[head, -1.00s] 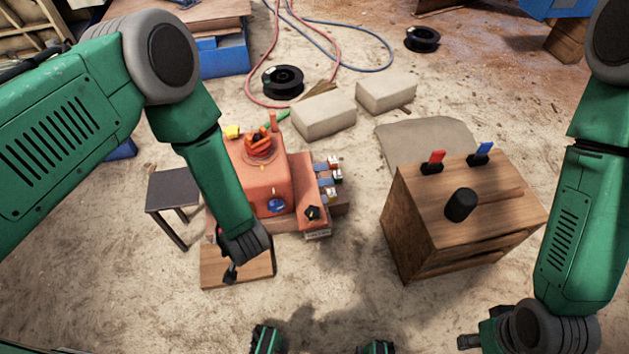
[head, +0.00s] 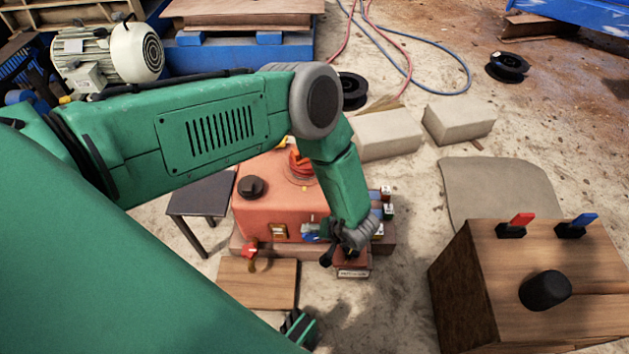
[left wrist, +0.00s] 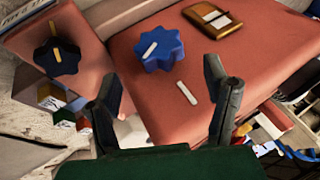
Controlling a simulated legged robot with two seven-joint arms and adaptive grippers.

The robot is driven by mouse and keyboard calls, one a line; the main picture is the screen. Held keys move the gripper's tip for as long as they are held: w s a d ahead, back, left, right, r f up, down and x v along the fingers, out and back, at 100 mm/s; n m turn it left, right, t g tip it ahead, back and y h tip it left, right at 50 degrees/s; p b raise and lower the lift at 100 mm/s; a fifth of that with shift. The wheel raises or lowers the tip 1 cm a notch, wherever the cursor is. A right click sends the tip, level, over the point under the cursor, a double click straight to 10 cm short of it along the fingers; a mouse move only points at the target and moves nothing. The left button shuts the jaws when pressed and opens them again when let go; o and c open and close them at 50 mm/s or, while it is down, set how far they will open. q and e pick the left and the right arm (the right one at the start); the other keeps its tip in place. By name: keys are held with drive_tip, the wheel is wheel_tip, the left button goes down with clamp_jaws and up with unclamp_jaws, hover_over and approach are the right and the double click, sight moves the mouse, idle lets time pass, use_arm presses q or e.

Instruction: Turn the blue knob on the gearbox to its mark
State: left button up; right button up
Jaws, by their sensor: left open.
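The orange-red gearbox (head: 262,215) stands on the floor in the head view. Its blue knob (left wrist: 165,57) is lobed, with a white bar on top, and shows whole in the left wrist view. A white mark (left wrist: 187,93) is on the face beside it. The knob's bar slants differently from the mark and does not point at it. In the head view the blue knob (head: 311,232) is partly hidden by my left gripper (head: 338,254). In the left wrist view the gripper (left wrist: 162,78) is open and empty, its fingers apart from the knob.
A black lobed knob (left wrist: 57,56) sits on the adjoining orange block. A red knob (head: 250,250) is above a wooden board (head: 262,287). A wooden cabinet (head: 480,285) with levers stands at right; a grey stool (head: 203,197) is left. Floor between gearbox and cabinet is clear.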

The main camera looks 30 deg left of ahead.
use_arm(q)
drive_tip(key=b+x, duration=0.1)
drive_tip(key=x, duration=0.4)
drive_tip(key=shift+s+b, duration=0.1)
drive_tip(key=shift+b, duration=0.2)
drive_tip(key=shift+a+f, duration=0.1)
drive_tip(key=shift+f, duration=0.25)
drive_tip(key=shift+a, duration=0.1)
drive_tip(key=shift+c, duration=1.3)
drive_tip(key=c, duration=0.9)
